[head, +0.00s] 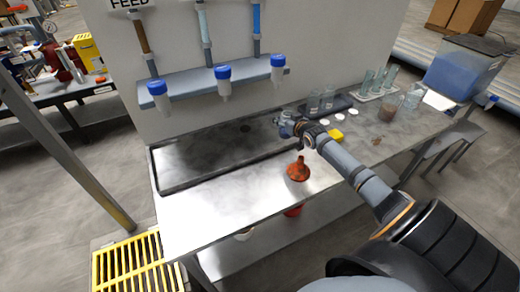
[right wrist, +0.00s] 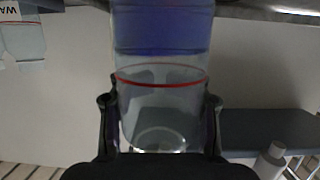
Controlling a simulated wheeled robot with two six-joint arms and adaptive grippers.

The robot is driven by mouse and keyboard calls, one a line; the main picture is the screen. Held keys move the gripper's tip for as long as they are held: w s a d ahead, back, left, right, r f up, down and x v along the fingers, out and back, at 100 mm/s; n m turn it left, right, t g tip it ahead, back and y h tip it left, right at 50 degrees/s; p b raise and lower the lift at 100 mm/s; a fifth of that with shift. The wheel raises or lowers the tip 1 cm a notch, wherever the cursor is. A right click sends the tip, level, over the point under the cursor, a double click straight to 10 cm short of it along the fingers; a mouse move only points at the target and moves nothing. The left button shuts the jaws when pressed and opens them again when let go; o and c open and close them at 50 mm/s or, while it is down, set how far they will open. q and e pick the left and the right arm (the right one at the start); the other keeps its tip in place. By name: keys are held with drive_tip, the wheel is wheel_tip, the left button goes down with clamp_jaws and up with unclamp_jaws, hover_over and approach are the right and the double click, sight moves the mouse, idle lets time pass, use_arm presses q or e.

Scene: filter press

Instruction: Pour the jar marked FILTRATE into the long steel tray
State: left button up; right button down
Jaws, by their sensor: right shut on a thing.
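My right gripper (head: 289,126) is near the right end of the long steel tray (head: 205,158), on the bench. The held jar is hard to make out in the head view. The tray is shallow, with a dark rim, and its floor looks bare. My left gripper is not in view.
A jar with letters "WA" (right wrist: 23,42) shows in the wrist view. Blue-capped bottles (head: 223,85) hang over the tray at a shelf (head: 190,84).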

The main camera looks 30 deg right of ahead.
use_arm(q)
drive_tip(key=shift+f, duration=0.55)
use_arm(e)
drive_tip(key=shift+f, duration=0.55)
drive_tip(key=shift+r, duration=0.1)
